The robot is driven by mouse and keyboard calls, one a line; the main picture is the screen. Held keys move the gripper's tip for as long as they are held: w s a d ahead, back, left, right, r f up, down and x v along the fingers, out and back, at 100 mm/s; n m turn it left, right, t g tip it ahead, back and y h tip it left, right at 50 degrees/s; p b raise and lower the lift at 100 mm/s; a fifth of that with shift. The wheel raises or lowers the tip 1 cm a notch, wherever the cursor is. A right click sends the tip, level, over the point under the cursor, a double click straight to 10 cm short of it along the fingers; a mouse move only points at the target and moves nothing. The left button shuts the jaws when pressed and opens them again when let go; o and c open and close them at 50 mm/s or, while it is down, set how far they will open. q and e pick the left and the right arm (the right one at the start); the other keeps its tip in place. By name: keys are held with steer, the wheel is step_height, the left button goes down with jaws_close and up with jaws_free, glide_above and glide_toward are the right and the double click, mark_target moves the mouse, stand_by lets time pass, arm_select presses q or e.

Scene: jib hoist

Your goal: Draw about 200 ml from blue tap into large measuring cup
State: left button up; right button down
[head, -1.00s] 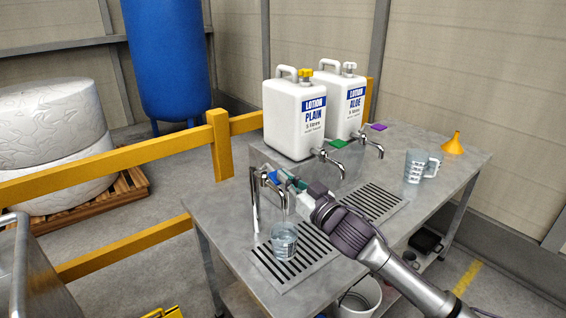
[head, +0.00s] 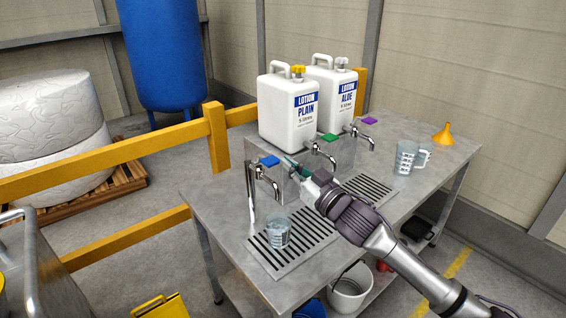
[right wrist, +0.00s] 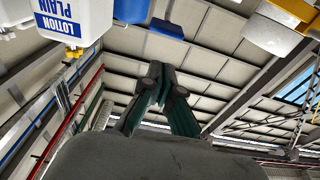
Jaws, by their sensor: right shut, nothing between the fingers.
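The blue tap (head: 269,176) has a blue lever (head: 270,160) and stands over the front grate. A clear measuring cup (head: 278,234) with liquid in it stands upright on the grate below the spout. No stream shows between spout and cup. A second clear measuring cup (head: 406,158), looking bigger, with its handle to the right, stands at the table's right side. My right gripper (head: 289,162) is shut and empty, just right of the blue lever. Its closed fingers (right wrist: 160,85) fill the middle of the right wrist view, a blue piece beyond them. My left gripper is out of view.
White PLAIN (head: 288,115) and ALOE (head: 333,100) lotion canisters stand behind green (head: 328,137) and purple (head: 370,120) levered taps. An orange funnel (head: 443,135) stands at the table's far right. A yellow rail (head: 110,160) runs behind left. The table's front left corner is clear.

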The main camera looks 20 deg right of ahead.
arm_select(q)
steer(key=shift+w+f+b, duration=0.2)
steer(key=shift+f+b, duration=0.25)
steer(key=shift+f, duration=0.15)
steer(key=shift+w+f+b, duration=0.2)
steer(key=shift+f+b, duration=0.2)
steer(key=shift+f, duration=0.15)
arm_select(e)
steer(key=v, duration=0.7)
steer(key=shift+s+d+f, duration=0.1)
steer(key=shift+s+d, duration=0.05)
